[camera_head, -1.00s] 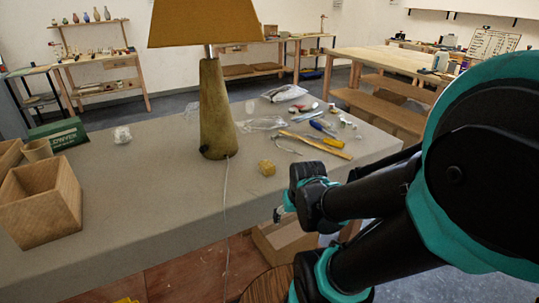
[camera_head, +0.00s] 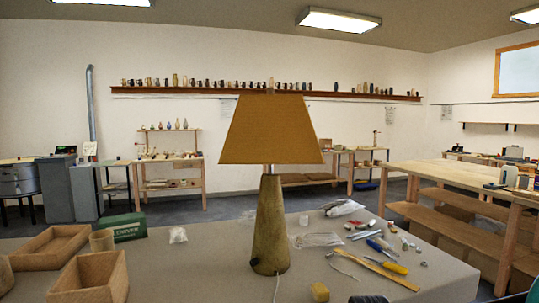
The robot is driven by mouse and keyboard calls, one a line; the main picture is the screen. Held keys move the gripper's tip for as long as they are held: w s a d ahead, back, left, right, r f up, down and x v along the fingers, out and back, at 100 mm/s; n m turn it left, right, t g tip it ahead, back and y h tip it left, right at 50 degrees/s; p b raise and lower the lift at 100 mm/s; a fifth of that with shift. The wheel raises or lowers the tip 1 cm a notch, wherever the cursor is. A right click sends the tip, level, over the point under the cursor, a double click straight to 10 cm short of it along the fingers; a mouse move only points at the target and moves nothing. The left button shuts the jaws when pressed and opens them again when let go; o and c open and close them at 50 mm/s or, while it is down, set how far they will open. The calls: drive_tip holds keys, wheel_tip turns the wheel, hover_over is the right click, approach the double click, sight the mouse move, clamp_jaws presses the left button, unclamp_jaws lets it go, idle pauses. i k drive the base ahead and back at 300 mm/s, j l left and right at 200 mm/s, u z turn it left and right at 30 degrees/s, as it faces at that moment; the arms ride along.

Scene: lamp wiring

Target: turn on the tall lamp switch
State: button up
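The tall lamp (camera_head: 270,225) stands upright on the grey table (camera_head: 190,265). It has a tapered wooden body and an orange-brown shade (camera_head: 270,130). A small dark knob (camera_head: 254,262) sits low on the left side of its base; it may be the switch, but it is too small to tell its state. A pale cord (camera_head: 277,286) runs down from the base to the front. My gripper cannot be made out; only small dark and teal parts of my arm show at the bottom edge and bottom right.
Wooden boxes (camera_head: 92,279), a cup (camera_head: 102,240) and a green box (camera_head: 123,227) are on the left. A small yellow block (camera_head: 320,291) lies right of the base.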

sight(254, 263)
drive_tip(key=u, duration=0.8)
drive_tip(key=k+l+u, duration=0.15)
drive_tip(key=k+u, duration=0.3)
drive_tip(key=k+l+u, duration=0.1)
drive_tip(key=u, duration=0.3)
drive_tip(key=k, duration=0.1)
